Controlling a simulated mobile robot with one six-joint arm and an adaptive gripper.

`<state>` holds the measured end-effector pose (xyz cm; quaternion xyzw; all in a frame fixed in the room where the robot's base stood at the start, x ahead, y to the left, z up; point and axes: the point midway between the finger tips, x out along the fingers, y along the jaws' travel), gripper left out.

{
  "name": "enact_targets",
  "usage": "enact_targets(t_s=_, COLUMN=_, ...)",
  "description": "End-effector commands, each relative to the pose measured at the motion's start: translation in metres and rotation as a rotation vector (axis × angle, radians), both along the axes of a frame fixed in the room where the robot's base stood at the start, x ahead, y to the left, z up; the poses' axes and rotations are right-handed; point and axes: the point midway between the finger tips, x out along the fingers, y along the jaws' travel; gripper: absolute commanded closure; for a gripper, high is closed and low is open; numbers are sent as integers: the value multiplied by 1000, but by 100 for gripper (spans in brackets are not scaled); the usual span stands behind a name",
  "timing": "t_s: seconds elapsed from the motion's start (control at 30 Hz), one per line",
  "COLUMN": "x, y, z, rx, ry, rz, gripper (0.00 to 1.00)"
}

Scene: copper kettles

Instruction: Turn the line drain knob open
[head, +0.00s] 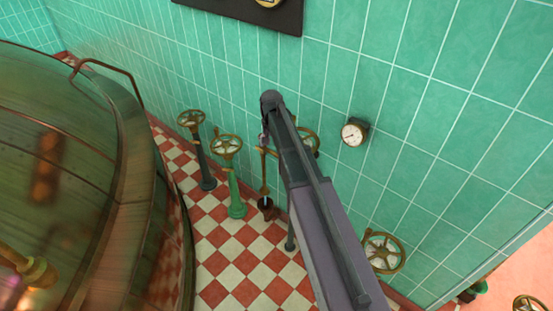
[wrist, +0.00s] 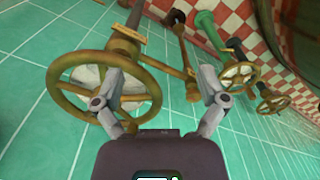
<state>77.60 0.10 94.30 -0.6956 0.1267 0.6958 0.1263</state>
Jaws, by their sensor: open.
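A large brass handwheel (wrist: 56,78) with spokes fills the left of the wrist view, in front of a pale round part. My gripper (wrist: 161,76) is open and empty. Its left finger overlaps the wheel's right side in the picture; I cannot tell whether they touch. Its right finger stands clear of the wheel. A brass tag (wrist: 129,32) sits on the pipe above the wheel, its writing unreadable. In the head view a brass wheel on the wall (head: 313,137) is partly hidden behind my arm, and my fingers are not clear. No label shows which wheel is the line drain knob.
A green post with a brass wheel (head: 227,146) and a dark post with a wheel (head: 190,119) stand left of my arm. A round gauge (head: 353,133) and another wheel (head: 384,253) are right. A big copper kettle (head: 75,170) fills the left. Checkered floor lies between.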

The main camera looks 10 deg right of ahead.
Motion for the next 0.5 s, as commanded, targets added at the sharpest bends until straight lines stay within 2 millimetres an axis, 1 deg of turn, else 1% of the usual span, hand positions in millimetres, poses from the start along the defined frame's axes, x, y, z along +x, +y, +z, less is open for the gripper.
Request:
enact_targets(t_s=0.03, x=-11, y=0, z=-1, rx=0, ry=0, rz=9, gripper=8)
enact_targets(t_s=0.2, x=-35, y=0, z=-1, rx=0, ry=0, rz=45, gripper=8)
enact_targets(t_s=0.4, x=-59, y=-1, z=-2, rx=0, ry=0, rz=83, gripper=8)
enact_targets(t_s=0.5, x=-67, y=-1, z=-3, rx=0, ry=0, rz=97, gripper=8)
